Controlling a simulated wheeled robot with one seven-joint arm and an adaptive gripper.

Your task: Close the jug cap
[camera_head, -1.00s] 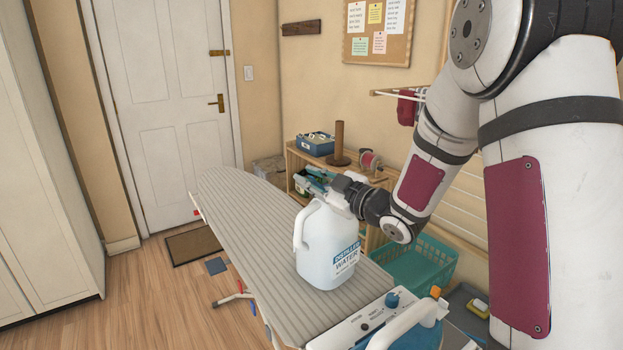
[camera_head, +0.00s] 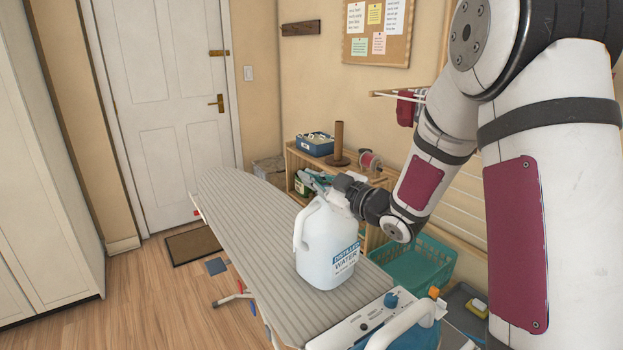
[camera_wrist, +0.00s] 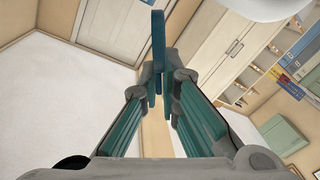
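A white jug (camera_head: 326,250) with a blue "Distilled Water" label stands upright on the ironing board (camera_head: 235,207), its handle to the left. My gripper (camera_head: 316,182) is at the jug's top, reaching in from the right. In the wrist view its teal-lined fingers (camera_wrist: 160,82) come together at the tips, and I see nothing clearly held between them. A thin blue-teal upright piece stands at the tips; I cannot tell whether it is a fingertip pad or part of the cap. The cap is not clearly visible in either view, and I cannot tell whether the gripper touches the jug.
A steam iron (camera_head: 400,325) with a white handle is at the board's near end. A teal basket (camera_head: 425,265) stands right of the board. A wooden shelf (camera_head: 345,172) with a blue box (camera_head: 314,145) and a spool is behind the gripper. The board's far part is clear.

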